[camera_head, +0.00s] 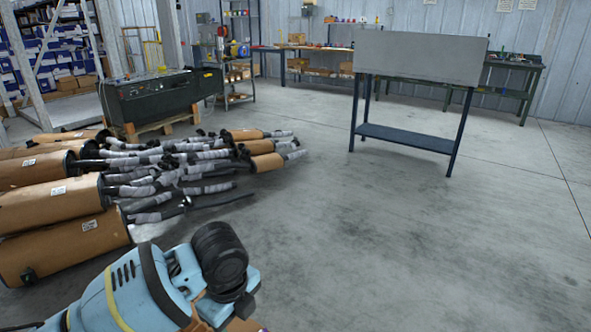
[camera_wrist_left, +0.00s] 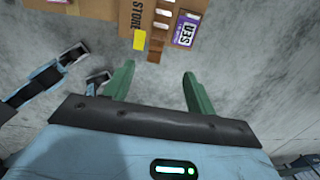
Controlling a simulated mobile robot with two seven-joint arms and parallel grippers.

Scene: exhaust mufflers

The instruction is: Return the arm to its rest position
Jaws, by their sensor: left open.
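My left arm (camera_head: 130,295) comes in at the bottom left of the head view, light blue with black parts. No fingertips can be made out there. In the left wrist view my left gripper (camera_wrist_left: 158,80) shows two green fingers spread apart with nothing between them. Beyond the fingers, grey concrete floor and a brown cardboard box show. My right arm and right gripper are not in view.
Wrapped exhaust mufflers (camera_head: 50,190) lie piled on the floor at left, close to my left arm. A blue-legged table (camera_head: 405,138) with a grey panel stands at back right. A cardboard box (camera_wrist_left: 130,28) is at the top of the wrist view. The floor at right is clear.

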